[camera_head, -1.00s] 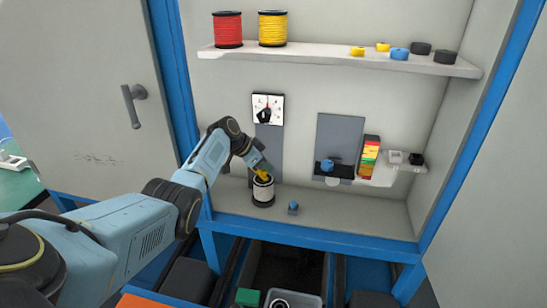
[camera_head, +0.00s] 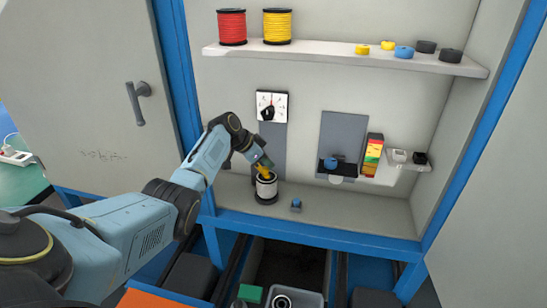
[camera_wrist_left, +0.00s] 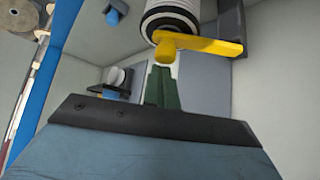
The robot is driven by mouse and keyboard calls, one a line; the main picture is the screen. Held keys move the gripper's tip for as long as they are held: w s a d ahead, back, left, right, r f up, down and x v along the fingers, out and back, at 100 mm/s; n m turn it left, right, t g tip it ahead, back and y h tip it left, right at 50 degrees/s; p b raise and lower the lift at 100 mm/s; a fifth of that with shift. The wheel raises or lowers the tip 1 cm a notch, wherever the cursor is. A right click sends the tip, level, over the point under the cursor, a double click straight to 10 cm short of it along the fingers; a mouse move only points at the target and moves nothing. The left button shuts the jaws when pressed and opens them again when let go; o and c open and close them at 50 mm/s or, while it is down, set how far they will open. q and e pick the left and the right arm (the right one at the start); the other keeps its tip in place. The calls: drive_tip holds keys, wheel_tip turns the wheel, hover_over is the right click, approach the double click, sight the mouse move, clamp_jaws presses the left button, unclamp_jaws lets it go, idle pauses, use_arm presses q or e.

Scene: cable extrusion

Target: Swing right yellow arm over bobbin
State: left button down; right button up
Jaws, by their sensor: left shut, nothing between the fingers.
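The white bobbin (camera_head: 266,189) stands on the lower ledge of the cabinet, with dark ends. A yellow arm (camera_head: 263,173) shows at its top, partly hidden by my left gripper (camera_head: 265,164). My right gripper is not in view.
A dial (camera_head: 272,106) is on the back wall. A small blue knob (camera_head: 296,203) sits right of the bobbin, and a grey panel (camera_head: 343,135) is further right. Red (camera_head: 231,27) and yellow spools (camera_head: 277,26) stand on the upper shelf. The ledge's right part is clear.

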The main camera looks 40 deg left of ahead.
use_arm(q)
wheel_tip(320, 180, up, 9)
drive_tip(key=shift+r+p, duration=0.2)
drive_tip(key=shift+p, duration=0.15)
drive_tip(key=shift+w+d, duration=0.1)
idle(0.3)
